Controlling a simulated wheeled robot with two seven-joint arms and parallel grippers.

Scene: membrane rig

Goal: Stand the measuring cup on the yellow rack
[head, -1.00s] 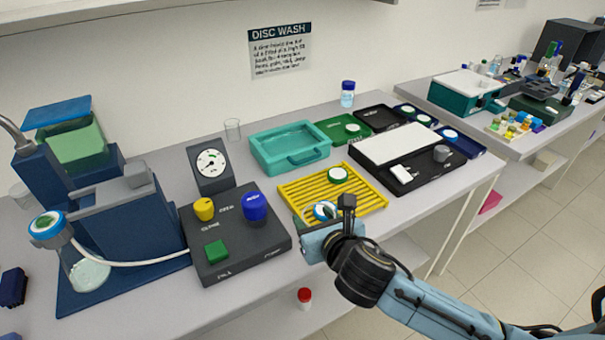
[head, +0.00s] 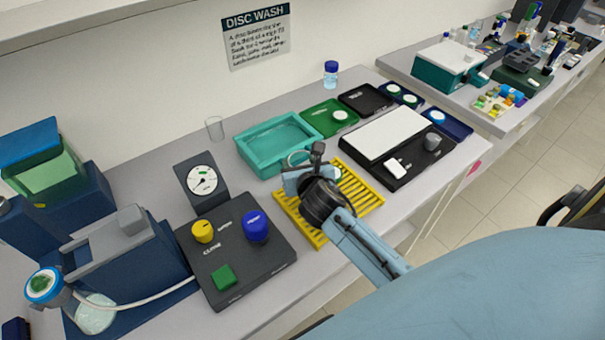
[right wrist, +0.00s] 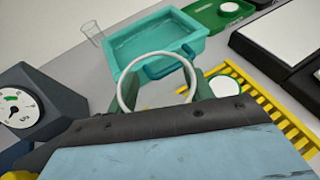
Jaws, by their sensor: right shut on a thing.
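My right gripper (head: 302,172) is over the back left part of the yellow rack (head: 318,237), by the front of the teal tray, and is shut on a see-through thing with a pale round rim. I take this to be the measuring cup (head: 290,157); its rim stands out as a white ring in the right wrist view (right wrist: 122,92). The gripper hides its lower part, so I cannot tell whether it touches the rack. A white-and-green disc (head: 336,174) lies on the rack just right of the gripper. My left gripper is out of view.
The teal tray (head: 247,150) is directly behind the gripper, and a clear glass (head: 214,128) stands left of it. A dark control box (head: 205,262) with knobs is left of the rack. A black tray (head: 418,170) is to the right. The rack's front slats are free.

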